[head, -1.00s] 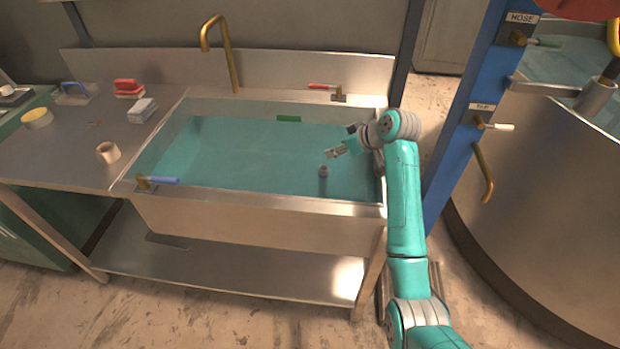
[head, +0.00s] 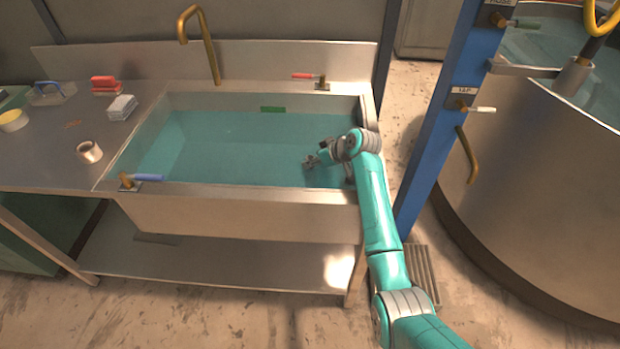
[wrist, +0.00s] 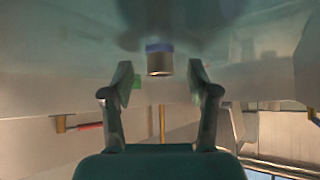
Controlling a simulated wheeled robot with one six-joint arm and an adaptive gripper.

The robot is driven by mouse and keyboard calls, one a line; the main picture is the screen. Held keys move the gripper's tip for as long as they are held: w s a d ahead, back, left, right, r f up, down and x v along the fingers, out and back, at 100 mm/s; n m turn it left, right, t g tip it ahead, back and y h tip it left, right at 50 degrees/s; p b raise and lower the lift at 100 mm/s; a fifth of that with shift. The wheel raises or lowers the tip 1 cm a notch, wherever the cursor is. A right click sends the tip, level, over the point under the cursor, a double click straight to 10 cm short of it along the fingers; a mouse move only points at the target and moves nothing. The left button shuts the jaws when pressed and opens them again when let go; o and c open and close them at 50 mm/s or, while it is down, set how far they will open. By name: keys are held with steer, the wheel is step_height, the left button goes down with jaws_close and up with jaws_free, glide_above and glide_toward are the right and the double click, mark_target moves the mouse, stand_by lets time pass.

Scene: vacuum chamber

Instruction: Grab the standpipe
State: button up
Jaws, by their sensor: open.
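The standpipe (wrist: 160,60) is a short brownish cylinder with a blue band, seen in the wrist view between and just beyond my fingertips. It appears apart from both fingers. In the head view my gripper (head: 311,161) is over the right part of the sink (head: 240,202), low at the water, and hides the standpipe. In the wrist view my gripper (wrist: 160,77) is open, one finger on each side of the standpipe, with nothing held.
A brass spout (head: 211,50) stands behind the sink. A red-handled valve (head: 308,76) is at its back right, a blue-handled valve (head: 145,178) at its front left. A green block (head: 272,109) is by the back wall. A blue post (head: 440,120) stands right.

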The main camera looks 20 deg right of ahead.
mark_target(310, 178)
steer(key=shift+x, duration=1.55)
jaws_close()
